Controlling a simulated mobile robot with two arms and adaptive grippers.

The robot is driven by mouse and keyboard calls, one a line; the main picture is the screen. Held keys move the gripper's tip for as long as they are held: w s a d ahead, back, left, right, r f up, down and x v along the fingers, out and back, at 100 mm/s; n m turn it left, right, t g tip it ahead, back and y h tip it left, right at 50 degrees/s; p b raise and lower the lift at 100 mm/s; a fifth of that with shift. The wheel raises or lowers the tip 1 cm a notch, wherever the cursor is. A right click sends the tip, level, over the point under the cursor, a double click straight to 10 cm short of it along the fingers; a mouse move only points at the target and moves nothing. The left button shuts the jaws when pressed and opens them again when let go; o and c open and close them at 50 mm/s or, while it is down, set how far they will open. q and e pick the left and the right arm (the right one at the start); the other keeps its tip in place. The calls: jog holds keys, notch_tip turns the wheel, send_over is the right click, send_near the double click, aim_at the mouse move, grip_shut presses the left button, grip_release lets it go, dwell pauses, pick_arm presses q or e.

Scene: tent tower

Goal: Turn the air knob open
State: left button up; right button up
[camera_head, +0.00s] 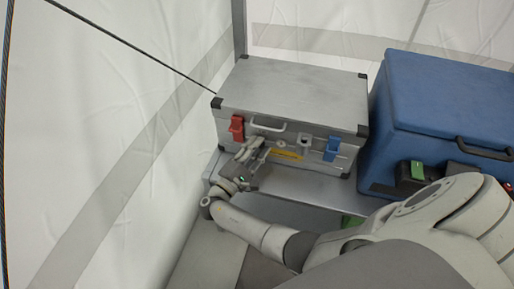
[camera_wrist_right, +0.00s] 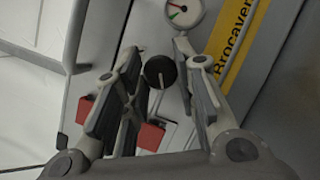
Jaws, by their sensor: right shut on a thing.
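A silver case (camera_head: 292,87) stands on a grey shelf with a red lever (camera_head: 237,128) and a blue lever (camera_head: 331,149) on its front. My right gripper (camera_head: 257,146) is at the case front, just right of the red lever and below the carrying handle. In the right wrist view a round black knob (camera_wrist_right: 160,72) with a pale pointer line sits between the fingers of my right gripper (camera_wrist_right: 157,50), which are shut on it. In the head view the gripper hides the knob. My left gripper is not in view.
A small gauge (camera_wrist_right: 183,12) and a yellow label (camera_wrist_right: 240,45) are close to the fingers. Red parts (camera_wrist_right: 150,137) show near the left finger. A blue box (camera_head: 440,100) stands right of the case. The tent wall (camera_head: 100,130) is to the left.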

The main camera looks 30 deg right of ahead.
jog(key=o, duration=0.9)
jog(key=shift+c, duration=0.2)
jog(key=shift+o, duration=0.9)
jog(key=v, duration=0.7)
jog(key=shift+a+f, duration=0.1)
jog(key=shift+a, duration=0.15)
jog(key=shift+s, duration=0.15)
